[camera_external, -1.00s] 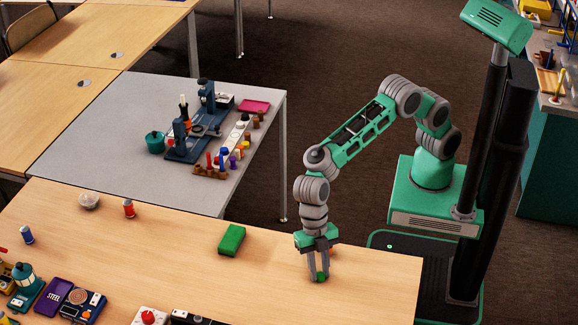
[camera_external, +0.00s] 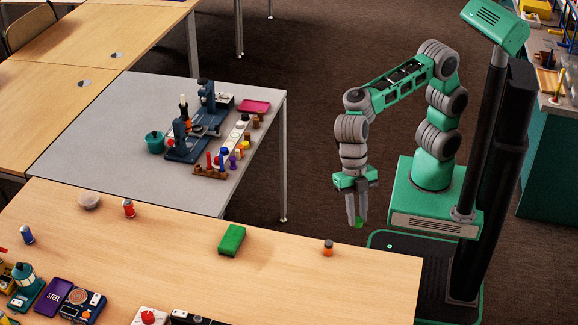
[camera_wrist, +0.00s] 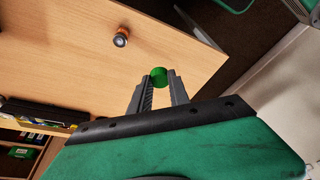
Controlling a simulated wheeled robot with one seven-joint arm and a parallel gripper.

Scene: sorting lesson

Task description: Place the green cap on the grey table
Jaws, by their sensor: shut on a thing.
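The green cap (camera_wrist: 158,76) is held between the fingertips of my gripper (camera_wrist: 157,88) in the wrist view. In the external view my gripper (camera_external: 357,220) points down, shut on the cap (camera_external: 358,223), in the air beyond the wooden table's far edge, near my base. The grey table (camera_external: 90,140) stands behind the wooden table, to the left of my arm.
The grey table bears a blue rack (camera_external: 188,150), a teal pot (camera_external: 155,142), a pink tray (camera_external: 254,107) and several small coloured pieces. Its left and front parts are bare. The wooden table (camera_external: 300,290) holds a green block (camera_external: 231,240) and an orange bottle (camera_external: 328,248).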

